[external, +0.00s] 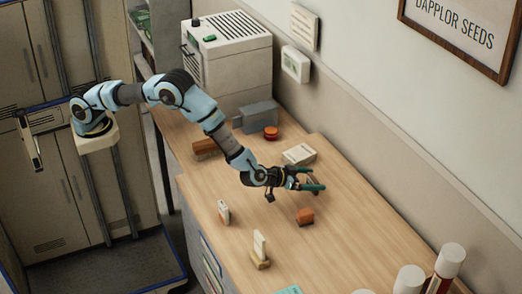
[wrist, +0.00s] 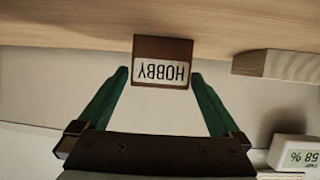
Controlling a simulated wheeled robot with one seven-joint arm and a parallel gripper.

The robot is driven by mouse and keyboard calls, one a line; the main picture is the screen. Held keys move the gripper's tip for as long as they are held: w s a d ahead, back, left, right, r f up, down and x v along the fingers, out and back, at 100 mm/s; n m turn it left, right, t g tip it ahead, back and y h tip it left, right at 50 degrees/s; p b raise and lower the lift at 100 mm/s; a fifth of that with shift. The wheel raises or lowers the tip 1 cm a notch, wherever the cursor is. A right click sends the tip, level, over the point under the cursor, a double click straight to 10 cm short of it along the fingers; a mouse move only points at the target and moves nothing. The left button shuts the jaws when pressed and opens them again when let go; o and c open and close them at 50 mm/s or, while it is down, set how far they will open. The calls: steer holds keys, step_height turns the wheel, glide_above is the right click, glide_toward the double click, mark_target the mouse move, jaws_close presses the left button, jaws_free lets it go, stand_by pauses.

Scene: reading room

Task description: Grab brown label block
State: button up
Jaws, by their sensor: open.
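In the wrist view, which is upside down, a brown block (wrist: 162,49) has a white label reading HOBBY. It is centred between the fingertips of my gripper (wrist: 160,76). The green fingers are spread on both sides of it, with small gaps visible, and are not closed on it. In the external view my gripper (external: 317,179) is low over the desk with its fingers apart, pointing right. The labelled block is mostly hidden there by the fingers, so its exact contact cannot be told.
An orange-brown block (external: 305,217) lies just in front of my gripper on the desk (external: 365,235). A tan-and-white block (external: 261,250) and a small upright block (external: 224,212) stand nearer the front edge. White-capped cylinders (external: 447,262) stand right.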

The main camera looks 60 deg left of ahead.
steer(key=shift+w+f, duration=0.15)
steer(key=shift+w, duration=0.15)
steer(key=shift+c, duration=0.2)
